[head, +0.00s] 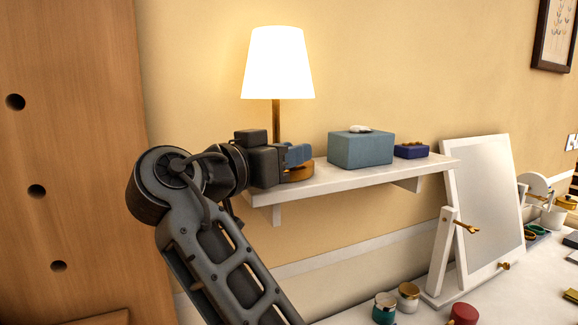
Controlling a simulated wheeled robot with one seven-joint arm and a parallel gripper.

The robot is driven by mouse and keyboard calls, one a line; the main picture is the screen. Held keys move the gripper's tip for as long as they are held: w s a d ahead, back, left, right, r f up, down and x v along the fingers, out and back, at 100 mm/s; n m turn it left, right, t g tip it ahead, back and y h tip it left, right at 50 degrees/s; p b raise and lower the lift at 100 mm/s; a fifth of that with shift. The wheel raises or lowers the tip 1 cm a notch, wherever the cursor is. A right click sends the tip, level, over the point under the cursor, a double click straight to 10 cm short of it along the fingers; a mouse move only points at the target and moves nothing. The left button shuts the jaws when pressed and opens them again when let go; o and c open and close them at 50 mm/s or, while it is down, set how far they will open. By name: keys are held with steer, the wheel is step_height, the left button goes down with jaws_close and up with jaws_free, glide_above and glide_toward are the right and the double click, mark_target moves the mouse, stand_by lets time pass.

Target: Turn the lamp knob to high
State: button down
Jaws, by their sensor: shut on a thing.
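The lamp (278,65) stands upright on the left end of the white wall shelf (350,177). Its shade glows bright white above a brass stem, and part of its round brass base (298,173) shows. My gripper (299,155) is at the base, just right of the stem as seen in the head view. It is shut on the lamp knob, which my fingers and wrist hide. I cannot read the knob's setting.
A teal box (360,150) with a white item on top and a small blue box (411,151) stand farther right on the shelf. Below are a tilted mirror (485,200) and several jars on a white top. A wooden panel (70,120) stands left.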

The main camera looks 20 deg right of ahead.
steer(key=shift+m+g+h+b, duration=0.85)
steer(key=shift+m+g, duration=0.65)
steer(key=shift+g, duration=0.7)
steer(key=shift+r+g, duration=0.1)
steer(key=shift+g, duration=0.2)
steer(key=c, duration=1)
jaws_free()
steer(key=shift+o, duration=0.2)
steer(key=shift+s+a+b, duration=0.2)
steer(key=shift+a+b, duration=0.15)
steer(key=shift+a, duration=0.95)
steer(key=shift+s+a+b, duration=0.15)
steer(key=shift+a+b, duration=0.2)
steer(key=shift+a, duration=0.9)
steer(key=shift+s+a+b, duration=0.2)
steer(key=shift+a+b, duration=0.15)
steer(key=shift+a, duration=0.95)
steer(key=shift+o, duration=0.2)
